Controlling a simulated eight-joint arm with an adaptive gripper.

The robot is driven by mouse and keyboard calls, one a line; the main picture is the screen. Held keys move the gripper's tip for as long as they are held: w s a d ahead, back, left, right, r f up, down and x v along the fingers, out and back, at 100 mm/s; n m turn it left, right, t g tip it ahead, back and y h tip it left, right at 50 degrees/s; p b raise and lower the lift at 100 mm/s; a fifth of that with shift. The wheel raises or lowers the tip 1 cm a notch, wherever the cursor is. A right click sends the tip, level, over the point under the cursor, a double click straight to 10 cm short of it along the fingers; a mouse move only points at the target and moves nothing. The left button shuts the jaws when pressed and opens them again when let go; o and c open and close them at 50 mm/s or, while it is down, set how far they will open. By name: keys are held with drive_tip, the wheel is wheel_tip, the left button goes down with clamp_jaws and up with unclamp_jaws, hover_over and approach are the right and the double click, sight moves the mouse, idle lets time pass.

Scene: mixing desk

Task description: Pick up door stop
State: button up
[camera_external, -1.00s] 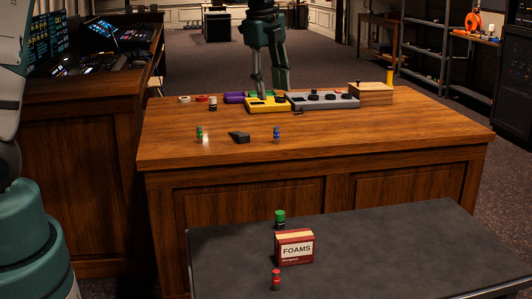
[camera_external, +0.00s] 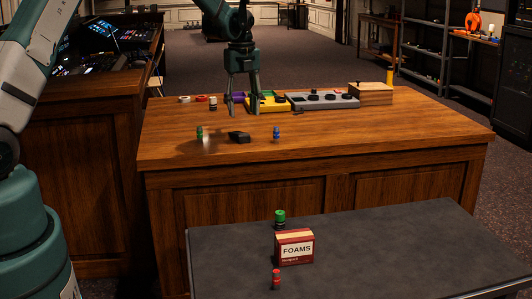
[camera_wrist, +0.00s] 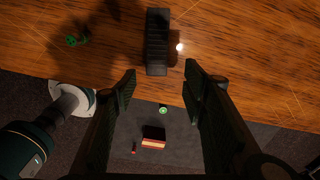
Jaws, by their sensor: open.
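The door stop is a small black wedge (camera_external: 239,137) lying on the wooden desk top near its front edge. In the wrist view the door stop (camera_wrist: 157,42) is a dark ribbed block at the top middle, ahead of the gap between my fingers. My gripper (camera_external: 243,112) is open and empty, pointing down above the desk, over the door stop and apart from it. In the wrist view my gripper's fingers (camera_wrist: 160,72) stand wide apart on either side of the door stop's line.
Behind are a yellow tray (camera_external: 267,104), a grey tray (camera_external: 322,101) and a wooden box (camera_external: 371,93). A FOAMS box (camera_external: 294,248) sits on the front dark table.

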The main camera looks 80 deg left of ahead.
sight(241, 134)
drive_tip(key=shift+s+a+f, duration=0.3)
drive_tip(key=shift+a+f, duration=0.2)
drive_tip(key=shift+a, duration=0.1)
drive_tip(key=shift+f, duration=0.1)
drive_tip(key=shift+f, duration=1.2)
drive_tip(key=shift+f, duration=0.1)
drive_tip(key=shift+d+f+b, duration=0.2)
drive_tip(key=shift+f+b, duration=0.25)
drive_tip(key=shift+f, duration=2.05)
drive_tip(key=shift+c, duration=0.7)
drive_tip(key=c, duration=0.9)
